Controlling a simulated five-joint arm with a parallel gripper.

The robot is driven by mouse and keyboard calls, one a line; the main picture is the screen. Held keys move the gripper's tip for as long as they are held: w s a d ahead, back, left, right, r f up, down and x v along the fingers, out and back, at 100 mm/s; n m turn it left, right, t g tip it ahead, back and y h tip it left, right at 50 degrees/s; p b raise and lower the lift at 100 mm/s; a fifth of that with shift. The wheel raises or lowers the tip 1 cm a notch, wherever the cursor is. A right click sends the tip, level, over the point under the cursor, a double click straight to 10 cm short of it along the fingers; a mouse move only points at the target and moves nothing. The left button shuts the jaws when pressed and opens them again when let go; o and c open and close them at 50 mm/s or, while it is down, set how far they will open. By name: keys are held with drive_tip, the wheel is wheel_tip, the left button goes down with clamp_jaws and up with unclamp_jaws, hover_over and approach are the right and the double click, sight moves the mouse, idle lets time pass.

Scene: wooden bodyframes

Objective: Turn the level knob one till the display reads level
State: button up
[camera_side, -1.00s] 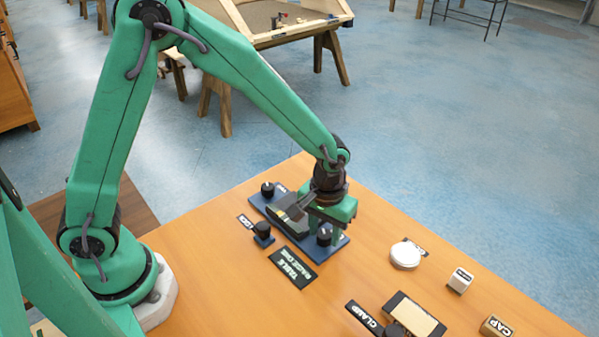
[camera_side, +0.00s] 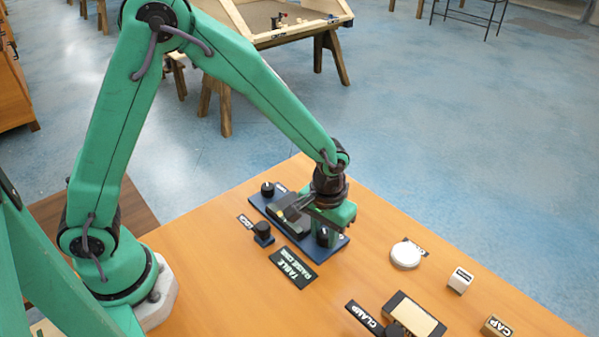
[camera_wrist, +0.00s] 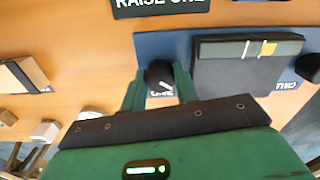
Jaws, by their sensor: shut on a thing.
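Level knob one (camera_wrist: 160,74) is a black knob with a white pointer line, beside a label ending in ONE. It also shows in the side view (camera_side: 323,238). My gripper (camera_wrist: 159,90) is shut on this knob, a green finger on each side; it also shows in the side view (camera_side: 325,224). The two marks are apart. The blue panel (camera_wrist: 175,43) carries both. Level knob two (camera_wrist: 308,67) is at the right edge.
A TABLE RAISE ONE sign (camera_side: 293,268) lies in front of the panel, with another black knob (camera_side: 263,233) nearby. A white disc (camera_side: 405,255), a small white block (camera_side: 460,281), a CAP block (camera_side: 496,327) and a CLAMP sign (camera_side: 365,318) are to the right.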

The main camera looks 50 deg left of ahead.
sight(324, 234)
drive_tip(key=shift+m, duration=1.1)
drive_tip(key=o, duration=0.7)
drive_tip(key=shift+r, duration=0.1)
drive_tip(key=shift+r, duration=3.8)
drive_tip(key=shift+r, duration=0.15)
